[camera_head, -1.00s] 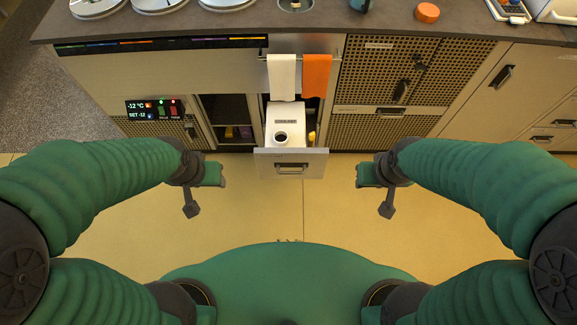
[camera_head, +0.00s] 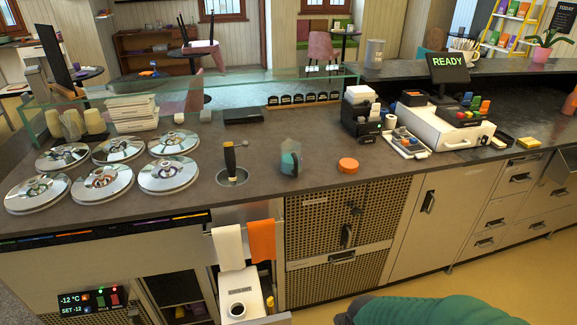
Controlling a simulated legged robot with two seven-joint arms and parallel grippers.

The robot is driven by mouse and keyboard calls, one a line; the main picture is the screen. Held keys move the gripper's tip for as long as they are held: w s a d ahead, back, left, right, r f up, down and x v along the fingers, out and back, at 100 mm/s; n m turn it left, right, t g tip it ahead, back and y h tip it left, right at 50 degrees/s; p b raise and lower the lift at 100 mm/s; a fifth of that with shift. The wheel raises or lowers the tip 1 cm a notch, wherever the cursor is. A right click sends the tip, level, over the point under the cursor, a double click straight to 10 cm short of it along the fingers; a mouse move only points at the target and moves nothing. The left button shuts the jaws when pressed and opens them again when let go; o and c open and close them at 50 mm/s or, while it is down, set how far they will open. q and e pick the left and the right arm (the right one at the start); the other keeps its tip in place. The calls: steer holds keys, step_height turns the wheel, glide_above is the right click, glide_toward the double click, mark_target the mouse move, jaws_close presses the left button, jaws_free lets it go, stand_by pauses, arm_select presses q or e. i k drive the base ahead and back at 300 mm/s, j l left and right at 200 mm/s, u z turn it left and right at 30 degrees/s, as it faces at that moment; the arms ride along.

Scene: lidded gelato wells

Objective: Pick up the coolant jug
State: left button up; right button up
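A white container (camera_head: 242,289) with a dark round mouth sits in the pulled-out drawer (camera_head: 274,320) at the lower middle. It looks like the coolant jug. The bottom of the picture cuts off its near part. A white towel (camera_head: 228,247) and an orange towel (camera_head: 262,240) hang just above and behind it. Neither of my grippers is in view. Only a green part of my own body shows at the bottom right.
The dark counter holds several round metal lids (camera_head: 120,149), a well with a dark-handled tool (camera_head: 231,165), a teal pitcher (camera_head: 290,158) and an orange disc (camera_head: 348,165). A register (camera_head: 440,126) stands at right. An open cabinet bay (camera_head: 172,286) lies left of the drawer.

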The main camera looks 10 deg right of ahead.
mark_target(291, 153)
steer(key=i+j, duration=0.15)
steer(key=i, duration=0.3)
steer(key=i+j+u, duration=0.15)
steer(key=i, duration=0.25)
steer(key=i+j, duration=0.2)
steer(key=i, duration=0.25)
steer(key=u, duration=0.05)
